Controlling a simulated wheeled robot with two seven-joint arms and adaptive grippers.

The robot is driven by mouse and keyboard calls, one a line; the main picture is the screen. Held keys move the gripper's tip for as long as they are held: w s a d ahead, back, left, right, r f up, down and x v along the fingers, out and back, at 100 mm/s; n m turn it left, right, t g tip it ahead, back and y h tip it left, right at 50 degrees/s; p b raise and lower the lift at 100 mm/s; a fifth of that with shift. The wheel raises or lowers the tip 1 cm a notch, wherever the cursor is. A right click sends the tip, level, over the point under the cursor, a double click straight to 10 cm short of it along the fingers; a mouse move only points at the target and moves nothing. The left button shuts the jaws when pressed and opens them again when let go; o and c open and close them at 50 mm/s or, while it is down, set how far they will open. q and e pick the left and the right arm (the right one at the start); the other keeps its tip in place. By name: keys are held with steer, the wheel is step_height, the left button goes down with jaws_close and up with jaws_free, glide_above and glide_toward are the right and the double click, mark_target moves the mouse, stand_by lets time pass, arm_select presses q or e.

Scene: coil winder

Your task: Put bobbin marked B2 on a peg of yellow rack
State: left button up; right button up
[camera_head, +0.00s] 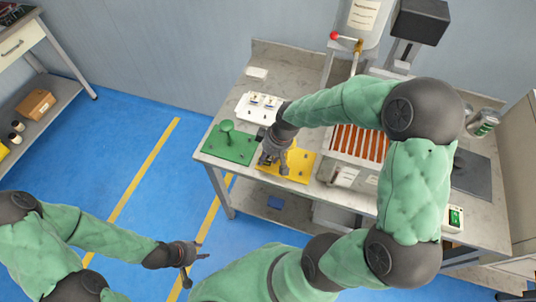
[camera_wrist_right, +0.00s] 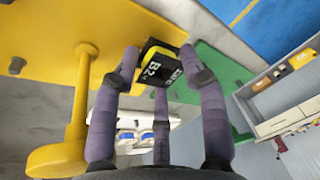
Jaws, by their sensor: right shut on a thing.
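The bobbin marked B2 (camera_wrist_right: 160,68), black with a yellow edge and white lettering, is held between the fingers of my right gripper (camera_wrist_right: 160,85). In the head view my right gripper (camera_head: 271,158) is over the left part of the yellow rack (camera_head: 299,163), and the bobbin is largely hidden there. In the right wrist view the yellow rack (camera_wrist_right: 50,45) has a flanged yellow peg (camera_wrist_right: 78,110) left of the bobbin, apart from it. I cannot tell whether the bobbin touches the rack. My left gripper (camera_head: 196,265) is open and empty, over the floor away from the table.
A green rack (camera_head: 225,148) with a peg stands left of the yellow rack. A white tray (camera_head: 246,112) with bobbins lies behind. A machine with copper-coloured bars (camera_head: 360,143) is to the right. The table's front edge runs close to the yellow rack.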

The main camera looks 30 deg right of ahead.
steer(key=shift+f, duration=0.4)
steer(key=shift+r, duration=0.15)
steer(key=shift+r+p, duration=0.4)
steer(key=shift+r, duration=0.1)
stand_by(0.4)
steer(key=shift+f+b, duration=0.4)
steer(key=shift+f, duration=0.25)
stand_by(0.3)
steer(key=shift+r, duration=0.2)
steer(key=shift+r+p, duration=0.5)
steer(key=shift+p, duration=0.1)
steer(key=shift+f, duration=0.25)
steer(key=shift+f+b, duration=0.3)
steer(key=shift+b, duration=0.15)
